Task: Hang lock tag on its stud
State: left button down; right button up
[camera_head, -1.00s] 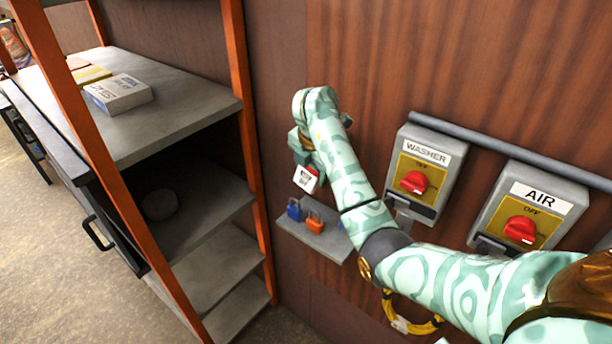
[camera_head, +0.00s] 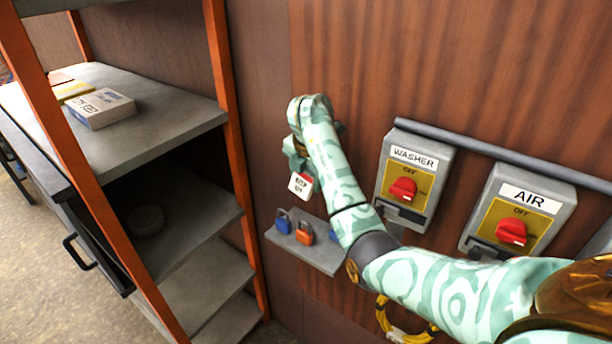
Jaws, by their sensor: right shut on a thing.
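The lock tag (camera_head: 300,185) is a small white card with a red top edge and dark print. My right gripper (camera_head: 299,165) is shut on it and holds it in front of the wooden wall, above a small grey shelf. The fingers are partly hidden by the hand and the tag. I cannot make out the stud; my right arm covers part of the wall. My left gripper is not in view.
The small grey shelf (camera_head: 318,257) holds a blue padlock (camera_head: 284,222), an orange padlock (camera_head: 305,234) and another blue one partly behind my arm. WASHER (camera_head: 413,180) and AIR (camera_head: 518,213) switch boxes are at right. An orange-framed rack (camera_head: 236,130) stands left.

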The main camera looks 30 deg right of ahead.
jog(key=o, duration=1.1)
jog(key=shift+c, duration=0.2)
jog(key=p+v, duration=0.9)
jog(key=v, duration=0.7)
jog(key=shift+r, duration=0.1)
